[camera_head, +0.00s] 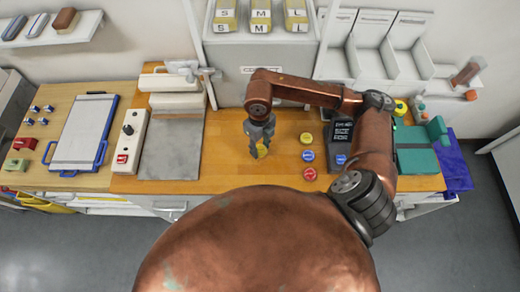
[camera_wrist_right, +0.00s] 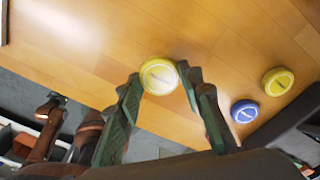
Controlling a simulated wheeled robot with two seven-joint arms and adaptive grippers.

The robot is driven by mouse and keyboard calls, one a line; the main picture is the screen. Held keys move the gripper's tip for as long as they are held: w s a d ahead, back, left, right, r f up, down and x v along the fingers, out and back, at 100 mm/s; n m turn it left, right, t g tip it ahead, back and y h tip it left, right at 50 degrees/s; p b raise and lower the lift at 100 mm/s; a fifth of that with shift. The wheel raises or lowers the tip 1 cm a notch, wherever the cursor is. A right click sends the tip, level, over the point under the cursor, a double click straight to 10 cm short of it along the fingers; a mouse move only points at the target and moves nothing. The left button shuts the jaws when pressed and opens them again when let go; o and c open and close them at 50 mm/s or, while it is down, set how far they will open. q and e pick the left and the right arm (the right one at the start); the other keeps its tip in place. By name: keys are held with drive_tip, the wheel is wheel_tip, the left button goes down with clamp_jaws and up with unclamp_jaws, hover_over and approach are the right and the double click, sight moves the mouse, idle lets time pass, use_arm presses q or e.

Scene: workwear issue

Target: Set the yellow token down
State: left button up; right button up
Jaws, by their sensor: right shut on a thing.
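My right gripper (camera_head: 259,145) points down over the wooden counter and is shut on a yellow token (camera_head: 262,151). In the right wrist view the same token (camera_wrist_right: 159,76) sits between the two fingertips (camera_wrist_right: 160,84), its round face with a slot mark visible. I cannot tell whether it touches the counter. A second yellow token (camera_head: 306,138), a blue token (camera_head: 308,155) and a red token (camera_head: 309,174) lie in a column to the right.
A dark board with writing (camera_head: 342,140) stands right of the tokens, with a blue disc (camera_head: 341,160) at its lower part. A grey mat (camera_head: 170,150) and a switch box (camera_head: 130,140) lie to the left. Bare counter surrounds the gripper.

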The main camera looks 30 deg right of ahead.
sight(260, 147)
drive_tip(key=shift+w+d+f, duration=0.1)
drive_tip(key=shift+w+f, duration=0.1)
drive_tip(key=shift+f, duration=0.05)
drive_tip(key=shift+w+f, duration=0.15)
drive_tip(key=shift+f, duration=1.6)
drive_tip(key=shift+f, duration=0.1)
drive_tip(key=o, duration=1)
drive_tip(key=r, duration=0.8)
drive_tip(key=w+r, duration=0.1)
drive_tip(key=r, duration=0.3)
drive_tip(key=shift+d+r, duration=0.15)
drive_tip(key=shift+d, duration=0.05)
